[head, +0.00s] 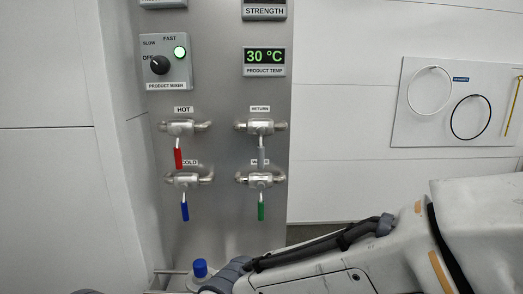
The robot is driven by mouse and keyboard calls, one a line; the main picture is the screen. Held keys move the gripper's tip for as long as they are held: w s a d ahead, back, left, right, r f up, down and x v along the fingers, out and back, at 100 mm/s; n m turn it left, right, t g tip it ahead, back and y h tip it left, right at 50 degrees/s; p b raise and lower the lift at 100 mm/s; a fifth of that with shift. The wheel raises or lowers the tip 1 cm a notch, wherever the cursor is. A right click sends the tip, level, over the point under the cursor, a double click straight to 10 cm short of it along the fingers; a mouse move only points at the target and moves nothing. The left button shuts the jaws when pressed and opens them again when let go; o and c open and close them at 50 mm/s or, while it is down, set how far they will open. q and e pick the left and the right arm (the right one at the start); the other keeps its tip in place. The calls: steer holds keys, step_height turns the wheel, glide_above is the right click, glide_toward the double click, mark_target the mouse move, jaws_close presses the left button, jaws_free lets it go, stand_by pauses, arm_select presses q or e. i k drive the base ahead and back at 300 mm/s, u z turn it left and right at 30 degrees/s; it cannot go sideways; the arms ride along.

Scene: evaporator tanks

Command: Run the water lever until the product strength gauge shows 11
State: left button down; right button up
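The water lever (261,208) has a green handle hanging straight down from its metal valve (261,180). Its label is partly covered by the grey return lever above, leaving only a few letters showing. The strength gauge (264,10) is at the top edge of the head view; its display is cut off and I cannot read its number. My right arm crosses the lower right of the picture, below the levers, and its gripper is not visible. My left gripper is not visible either.
The grey return lever (261,156), red hot lever (178,157) and blue cold lever (185,211) hang down nearby. The product temp display (264,57) reads 30 °C. The mixer panel (165,62) has a lit green light. A blue-capped object (200,268) stands below.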

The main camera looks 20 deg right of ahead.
mark_target(260, 185)
steer(key=u, duration=3.15)
steer(key=k, duration=2.3)
steer(key=z, duration=1.95)
